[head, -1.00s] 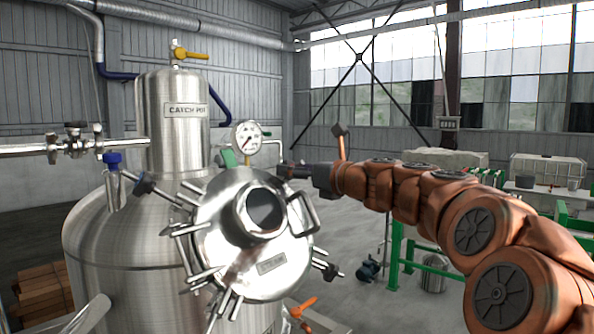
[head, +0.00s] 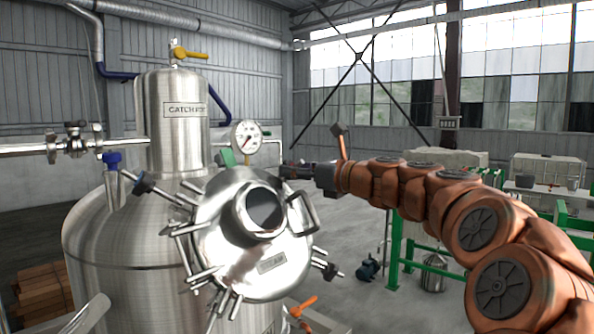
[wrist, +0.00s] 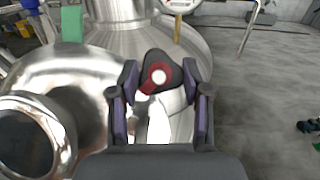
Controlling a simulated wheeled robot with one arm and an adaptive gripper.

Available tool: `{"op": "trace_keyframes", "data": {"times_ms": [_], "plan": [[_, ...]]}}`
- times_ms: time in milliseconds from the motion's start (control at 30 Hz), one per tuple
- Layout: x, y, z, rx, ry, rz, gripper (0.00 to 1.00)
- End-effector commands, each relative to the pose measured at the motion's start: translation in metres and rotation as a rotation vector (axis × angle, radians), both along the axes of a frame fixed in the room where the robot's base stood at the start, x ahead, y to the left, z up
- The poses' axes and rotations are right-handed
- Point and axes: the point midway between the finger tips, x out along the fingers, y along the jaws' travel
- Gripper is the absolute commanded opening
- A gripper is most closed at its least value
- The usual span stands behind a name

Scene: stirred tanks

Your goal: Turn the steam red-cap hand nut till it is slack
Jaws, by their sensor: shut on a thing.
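The hand nut (wrist: 158,76) shows in the wrist view as a black, lobed knob with a red ring and a pale centre. My gripper (wrist: 160,82) has a finger on each side of it and is shut on it. In the head view my gripper (head: 291,171) is at the upper right edge of the round steel lid (head: 222,262). The nut is too small and covered there to make out. The lid also shows at the left of the wrist view (wrist: 75,75).
A pressure gauge (head: 246,137) and a green part (head: 227,157) stand close behind the lid. A lid handle (head: 306,213) sits just below my gripper. Several clamp bolts ring the lid. The catch pot (head: 172,135) rises behind. Open floor lies to the right.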

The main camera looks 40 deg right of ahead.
Motion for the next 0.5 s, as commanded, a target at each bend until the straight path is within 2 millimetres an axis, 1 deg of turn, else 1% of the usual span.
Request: {"op": "trace_keyframes", "data": {"times_ms": [500], "plan": [[0.0021,-0.0037,0.0006,-0.348,-0.081,0.222,0.13]]}}
